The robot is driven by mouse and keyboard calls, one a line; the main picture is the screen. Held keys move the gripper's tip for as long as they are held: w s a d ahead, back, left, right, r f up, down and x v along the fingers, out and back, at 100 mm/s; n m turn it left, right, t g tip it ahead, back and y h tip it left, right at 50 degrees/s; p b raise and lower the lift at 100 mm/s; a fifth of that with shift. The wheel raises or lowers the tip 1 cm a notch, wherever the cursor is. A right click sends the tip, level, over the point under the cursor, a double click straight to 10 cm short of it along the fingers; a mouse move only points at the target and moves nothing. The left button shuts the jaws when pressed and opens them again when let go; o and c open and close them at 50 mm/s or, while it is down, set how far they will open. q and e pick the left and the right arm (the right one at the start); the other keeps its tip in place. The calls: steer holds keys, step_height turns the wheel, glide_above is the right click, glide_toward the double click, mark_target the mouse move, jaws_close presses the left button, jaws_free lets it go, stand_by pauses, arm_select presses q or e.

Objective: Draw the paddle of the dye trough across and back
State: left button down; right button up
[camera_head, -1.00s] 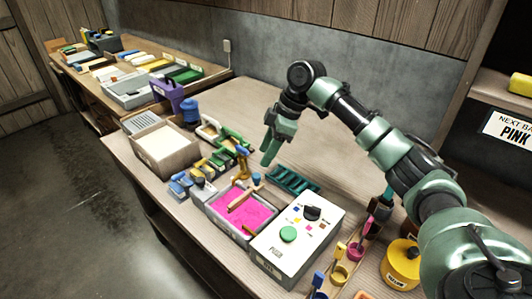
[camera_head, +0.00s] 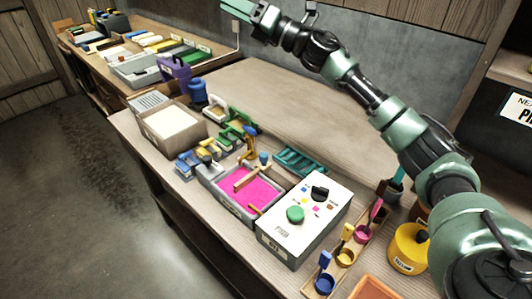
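The dye trough (camera_head: 212,189) is a grey box of bright pink dye (camera_head: 249,196) on the near bench. A wooden paddle (camera_head: 246,182) lies slantwise over the dye toward the trough's far side, by a blue-topped wooden knob (camera_head: 264,158). A smaller wooden piece (camera_head: 253,208) shows at the near edge of the dye. My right gripper (camera_head: 240,8) is raised at the top edge, far above and apart from the trough. Its tips are partly cut off, so I cannot tell its opening. My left gripper is not in view.
A white control box (camera_head: 305,220) with a green button and black knob stands right of the trough. Small dye cups (camera_head: 345,257) and a yellow pot (camera_head: 407,247) are farther right. A beige bin (camera_head: 173,132) and stamps crowd the left.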

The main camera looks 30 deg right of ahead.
steer(key=s+a+f+n+g+y, duration=0.1)
steer(key=s+a+f+n+g, duration=0.3)
steer(key=a+f+n+g, duration=0.35)
steer(key=n+g+h+b, duration=0.1)
steer(key=n+g+h, duration=0.4)
steer(key=g+h, duration=0.45)
glide_toward(264, 154)
steer(key=s+a+t+h, duration=0.1)
steer(key=s+t, duration=0.1)
steer(key=p+x, duration=0.1)
steer(key=x, duration=0.7)
steer(key=shift+w+f, duration=0.1)
steer(key=shift+f, duration=0.15)
jaws_close()
